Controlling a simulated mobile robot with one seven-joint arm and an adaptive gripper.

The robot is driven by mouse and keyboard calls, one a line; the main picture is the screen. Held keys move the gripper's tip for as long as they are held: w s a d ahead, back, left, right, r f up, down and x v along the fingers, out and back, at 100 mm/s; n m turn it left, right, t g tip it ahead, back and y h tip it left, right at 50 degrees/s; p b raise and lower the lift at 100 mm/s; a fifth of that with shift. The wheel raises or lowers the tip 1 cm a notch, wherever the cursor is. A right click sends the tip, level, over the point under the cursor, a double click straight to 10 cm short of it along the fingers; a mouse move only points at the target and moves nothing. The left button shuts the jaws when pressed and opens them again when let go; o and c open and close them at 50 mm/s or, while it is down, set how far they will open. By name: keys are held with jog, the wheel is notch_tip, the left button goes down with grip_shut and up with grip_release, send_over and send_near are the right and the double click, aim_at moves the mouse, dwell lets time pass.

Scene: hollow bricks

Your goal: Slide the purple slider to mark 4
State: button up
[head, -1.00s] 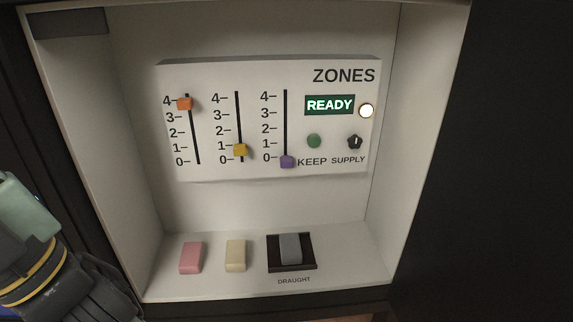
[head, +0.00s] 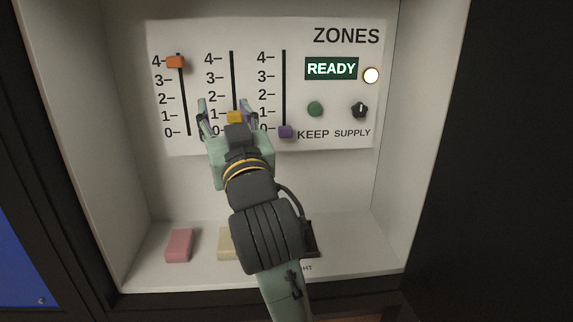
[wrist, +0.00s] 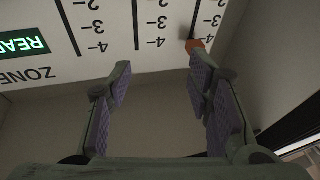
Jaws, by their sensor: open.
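The purple slider (head: 285,132) sits at the bottom of the right-hand slot, at mark 0. Its mark 4 (head: 262,57) is at the top of that scale. My gripper (head: 225,108) is open and empty in front of the panel, to the left of the purple slider, with its fingers on either side of the yellow slider (head: 234,117) as seen from the head. I cannot tell whether it touches the panel. In the wrist view the open fingers (wrist: 160,70) show below the upside-down scales; the purple slider is not visible there.
The yellow slider is near mark 1; the orange slider (head: 175,62) is near mark 4. A lit READY sign (head: 331,69), green button (head: 315,109) and black knob (head: 360,110) are to the right. Pink (head: 179,245) and cream (head: 226,243) blocks lie on the ledge. Recess walls flank the panel.

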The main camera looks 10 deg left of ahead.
aim_at(286, 133)
jog(key=w+d+f+m+g+h+p, duration=0.1)
jog(key=w+d+f+m+h+p, duration=0.2)
jog(key=w+d+f+h+p, duration=0.3)
jog(key=d+f+p, duration=0.2)
jog(key=d, duration=0.2)
jog(key=shift+w+m, duration=0.2)
jog(key=shift+m, duration=0.1)
jog(key=p, duration=0.2)
jog(key=shift+a+p, duration=0.1)
jog(key=shift+p, duration=0.2)
jog(key=x, duration=0.8)
jog(key=shift+w+f, duration=0.1)
jog(key=shift+f, duration=0.3)
jog(key=shift+c, duration=0.6)
grip_shut()
jog(key=shift+p, duration=0.3)
